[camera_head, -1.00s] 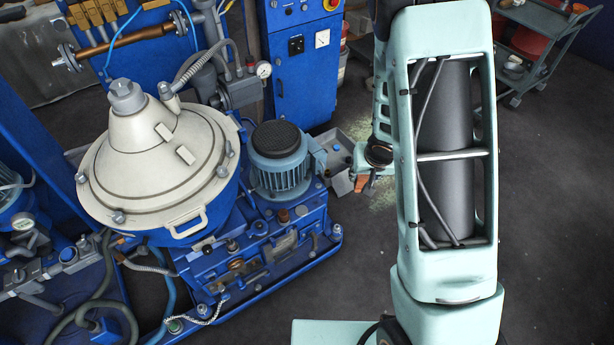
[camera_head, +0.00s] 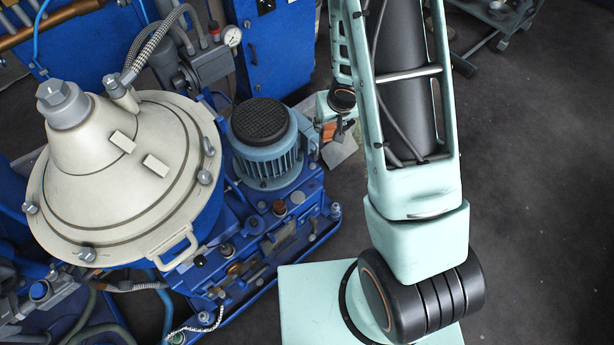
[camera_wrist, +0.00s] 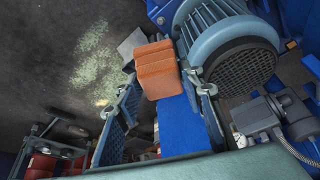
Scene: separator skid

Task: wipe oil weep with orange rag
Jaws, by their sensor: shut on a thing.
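The orange rag (camera_wrist: 157,68) is a folded block between the fingertips of my gripper (camera_wrist: 160,82) in the wrist view. My gripper is shut on it. In the head view, the rag (camera_head: 328,132) shows as a small orange patch below my wrist, just right of the blue-grey motor (camera_head: 266,150). In the wrist view the ribbed motor (camera_wrist: 225,45) is close to the right of the rag; I cannot tell whether they touch. I cannot pick out the oil weep in either view.
The cream separator bowl (camera_head: 130,180) stands left of the motor on a blue skid with fittings and hoses. A blue cabinet (camera_head: 275,50) stands behind. Pale granules (camera_wrist: 95,65) lie on the dark floor. Open floor (camera_head: 540,200) is at the right.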

